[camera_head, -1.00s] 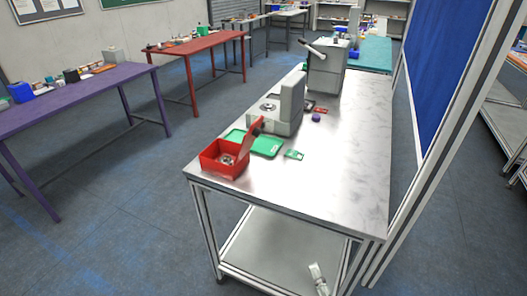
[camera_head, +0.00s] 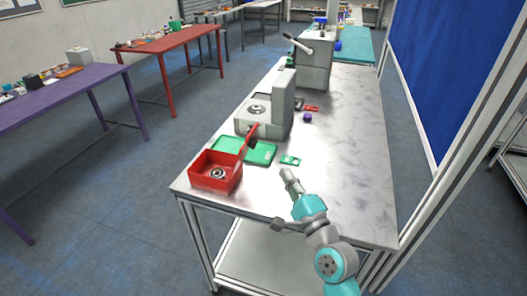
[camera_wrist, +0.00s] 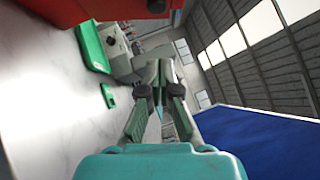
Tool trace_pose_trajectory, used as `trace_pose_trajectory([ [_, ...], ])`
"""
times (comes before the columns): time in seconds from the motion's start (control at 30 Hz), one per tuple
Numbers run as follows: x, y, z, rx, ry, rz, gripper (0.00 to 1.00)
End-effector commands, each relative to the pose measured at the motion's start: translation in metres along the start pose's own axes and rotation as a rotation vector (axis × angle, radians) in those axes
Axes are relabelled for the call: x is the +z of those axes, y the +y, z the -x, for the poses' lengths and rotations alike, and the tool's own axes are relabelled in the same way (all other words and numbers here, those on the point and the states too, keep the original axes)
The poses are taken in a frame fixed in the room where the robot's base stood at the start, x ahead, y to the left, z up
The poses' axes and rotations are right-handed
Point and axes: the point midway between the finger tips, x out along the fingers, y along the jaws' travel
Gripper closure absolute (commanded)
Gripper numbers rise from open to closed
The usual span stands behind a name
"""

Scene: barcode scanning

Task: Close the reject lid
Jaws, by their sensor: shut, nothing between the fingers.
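The red reject box (camera_head: 215,172) sits at the near left corner of the marble-topped table, with a round metal part inside it. Its red lid (camera_head: 246,141) stands raised at the box's right side, tilted up and open. In the wrist view, part of a red surface (camera_wrist: 120,8) shows at the top edge. My gripper (camera_head: 287,174) is shut and empty, over the near part of the table, to the right of the box and apart from it. It also shows in the wrist view (camera_wrist: 158,92).
A green tray (camera_head: 262,153) lies behind the box, and a small green card (camera_head: 290,160) lies right of it. A grey scanner-like machine (camera_head: 280,105) stands behind, with a purple item (camera_head: 308,118) beside it. The table's right side is clear.

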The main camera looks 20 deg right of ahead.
Motion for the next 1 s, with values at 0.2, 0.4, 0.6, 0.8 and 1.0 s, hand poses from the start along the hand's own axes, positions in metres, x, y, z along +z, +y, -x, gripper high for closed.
trace_pose_trajectory([
  [0.2,0.001,-0.001,-0.039,-0.002,-0.002,0.002,1.0],
  [0.4,0.006,0.0,-0.069,0.0,-0.003,0.002,1.0],
  [0.6,0.022,0.0,-0.084,0.0,-0.002,0.002,1.0],
  [0.8,0.028,0.0,-0.09,0.0,0.0,0.002,1.0],
  [1.0,0.029,0.0,-0.091,0.0,0.001,0.002,1.0],
])
